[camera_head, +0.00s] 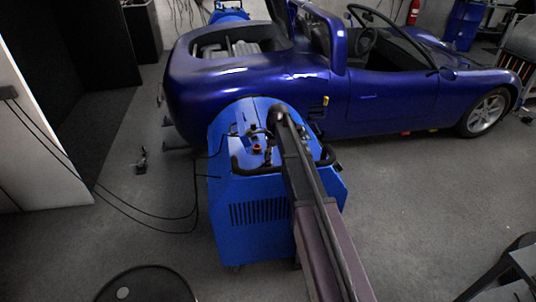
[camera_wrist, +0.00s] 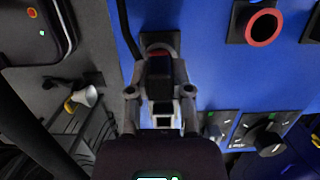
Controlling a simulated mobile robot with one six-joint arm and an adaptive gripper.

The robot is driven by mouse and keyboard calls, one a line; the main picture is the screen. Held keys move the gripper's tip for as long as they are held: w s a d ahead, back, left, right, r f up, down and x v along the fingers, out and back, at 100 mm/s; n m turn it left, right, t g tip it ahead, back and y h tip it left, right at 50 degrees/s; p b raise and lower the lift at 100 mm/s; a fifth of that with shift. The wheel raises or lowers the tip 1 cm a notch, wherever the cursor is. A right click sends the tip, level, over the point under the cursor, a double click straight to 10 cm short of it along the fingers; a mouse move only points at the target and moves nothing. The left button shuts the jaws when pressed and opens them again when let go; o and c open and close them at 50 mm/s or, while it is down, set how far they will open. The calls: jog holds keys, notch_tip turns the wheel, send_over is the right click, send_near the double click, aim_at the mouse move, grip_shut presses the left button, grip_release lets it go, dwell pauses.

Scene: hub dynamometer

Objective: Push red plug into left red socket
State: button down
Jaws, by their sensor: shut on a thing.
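In the wrist view my gripper (camera_wrist: 160,64) is shut on a dark plug with a red part (camera_wrist: 159,67), against the blue cabinet panel. A dark square fitting (camera_wrist: 160,38) shows just beyond the fingertips. I cannot tell whether the plug is in it, as the fingers and plug cover the contact. A red ring around a dark centre (camera_wrist: 263,27) lies to the right on the panel, apart from my gripper. In the head view a red round part (camera_head: 257,149) shows on top of the blue cabinet (camera_head: 260,213); my arm reaches over it, and my gripper is hard to make out.
A black cable (camera_wrist: 127,28) runs beside the plug. Black knobs (camera_wrist: 268,139) sit at the lower right of the panel. The blue car (camera_head: 380,97) stands behind the cabinet. Cables (camera_head: 150,222) cross the floor at left.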

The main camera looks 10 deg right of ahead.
jog(key=shift+r+p, duration=0.35)
jog(key=shift+r, duration=0.15)
jog(key=shift+r+p, duration=0.55)
jog(key=shift+p, duration=0.05)
jog(key=shift+r+p, duration=0.7)
jog(key=shift+r, duration=0.25)
jog(key=shift+w, duration=0.1)
jog(key=w+a, duration=0.3)
jog(key=w, duration=0.7)
dwell(1.5)
jog(key=shift+f, duration=0.15)
dwell(0.4)
jog(key=shift+f, duration=0.3)
